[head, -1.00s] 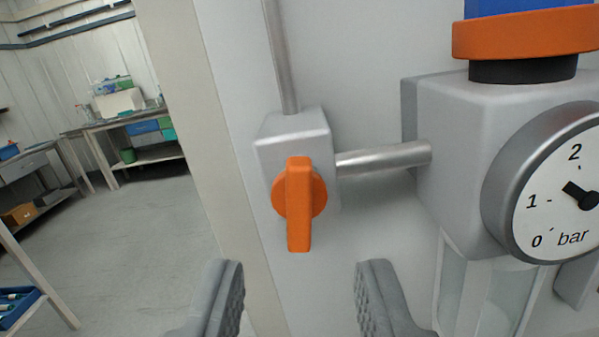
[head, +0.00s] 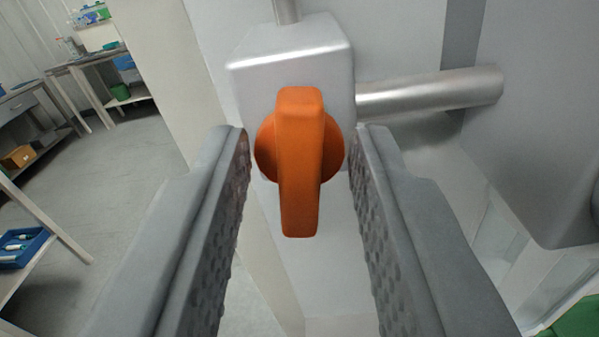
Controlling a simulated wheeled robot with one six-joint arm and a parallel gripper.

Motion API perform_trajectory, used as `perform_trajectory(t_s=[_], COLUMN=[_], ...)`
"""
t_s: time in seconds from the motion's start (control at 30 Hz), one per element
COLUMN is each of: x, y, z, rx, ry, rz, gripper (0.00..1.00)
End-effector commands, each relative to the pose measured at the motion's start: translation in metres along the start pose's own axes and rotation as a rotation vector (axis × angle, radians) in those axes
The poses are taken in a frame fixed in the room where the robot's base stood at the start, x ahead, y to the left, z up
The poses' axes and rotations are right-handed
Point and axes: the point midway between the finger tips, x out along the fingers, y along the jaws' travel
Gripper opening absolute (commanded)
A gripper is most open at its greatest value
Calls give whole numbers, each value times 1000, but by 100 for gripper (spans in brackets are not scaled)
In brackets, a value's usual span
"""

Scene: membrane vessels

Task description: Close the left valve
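The left valve has an orange handle (head: 299,165) on the front of a grey metal valve block (head: 290,62). The handle is a bar on a round base and stands nearly upright in the picture, crosswise to the horizontal pipe. My gripper (head: 299,140) is open, with one grey ribbed finger on each side of the handle. The fingertips are level with the handle's round base in the picture. A gap shows between the handle bar and each finger, so neither appears to grip it.
A horizontal metal pipe (head: 430,92) runs from the block to a larger grey housing (head: 545,120) at right. A vertical pipe (head: 287,10) rises from the block's top. A green part (head: 578,318) shows at lower right. Benches and open floor (head: 120,200) lie at left.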

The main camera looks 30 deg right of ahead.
Motion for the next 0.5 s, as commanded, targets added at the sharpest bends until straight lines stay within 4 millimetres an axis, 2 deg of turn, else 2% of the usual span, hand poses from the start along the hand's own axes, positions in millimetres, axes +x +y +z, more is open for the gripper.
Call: perform_trajectory(t_s=[0.27,0.5], x=[0,0], y=[0,1], z=[0,0], rx=[27,145], ry=[0,0], rz=[0,0], gripper=[6,6])
